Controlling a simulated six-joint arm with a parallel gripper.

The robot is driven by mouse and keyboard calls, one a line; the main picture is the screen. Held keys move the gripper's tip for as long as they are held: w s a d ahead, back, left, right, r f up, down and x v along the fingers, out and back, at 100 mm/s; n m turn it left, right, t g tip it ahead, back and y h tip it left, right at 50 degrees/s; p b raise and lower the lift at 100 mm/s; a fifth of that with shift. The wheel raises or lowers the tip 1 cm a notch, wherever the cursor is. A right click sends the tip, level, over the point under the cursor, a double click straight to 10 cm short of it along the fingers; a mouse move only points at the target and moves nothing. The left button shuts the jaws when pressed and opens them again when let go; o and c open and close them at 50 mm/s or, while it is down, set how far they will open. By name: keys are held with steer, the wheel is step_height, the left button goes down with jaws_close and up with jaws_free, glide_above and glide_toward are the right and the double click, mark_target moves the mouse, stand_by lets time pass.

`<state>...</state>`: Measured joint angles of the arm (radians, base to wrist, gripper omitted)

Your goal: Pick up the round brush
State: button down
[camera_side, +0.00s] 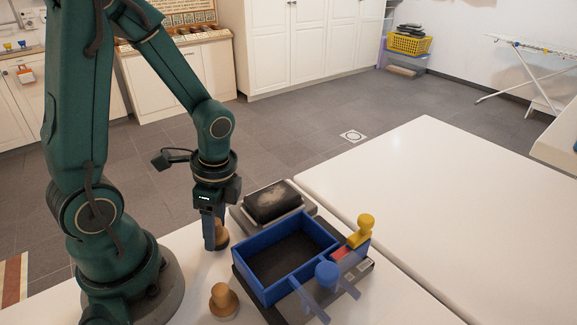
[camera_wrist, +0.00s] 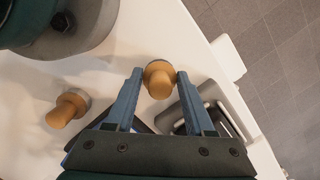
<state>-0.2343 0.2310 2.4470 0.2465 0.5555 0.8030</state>
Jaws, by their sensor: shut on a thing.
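A round brush with a tan wooden knob (camera_wrist: 159,80) sits between the two blue fingertips of my gripper (camera_wrist: 158,76) in the wrist view. The fingers are shut on the knob from both sides. In the side view, my gripper (camera_side: 214,243) points down at the table, and the knob of this brush (camera_side: 222,234) shows just behind and right of the fingers. A finger hides part of it, and I cannot tell whether its base touches the table. A second, similar wooden-knobbed brush (camera_side: 223,299) stands nearer the camera; it also shows in the wrist view (camera_wrist: 66,110).
A blue open box (camera_side: 245,268) stands right of my gripper, with blue and yellow handled things (camera_side: 362,228) at its right end. A grey tray with a dark block (camera_side: 272,202) lies behind it. The white table to the right (camera_side: 440,220) is clear.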

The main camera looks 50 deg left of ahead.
steer(key=shift+r, duration=0.1)
steer(key=shift+r, duration=0.75)
step_height(320, 180, up, 2)
steer(key=shift+w+r, duration=0.1)
steer(key=shift+r, duration=0.05)
steer(key=s+a+r, duration=0.7)
steer(key=a, duration=0.2)
steer(key=shift+s, duration=0.35)
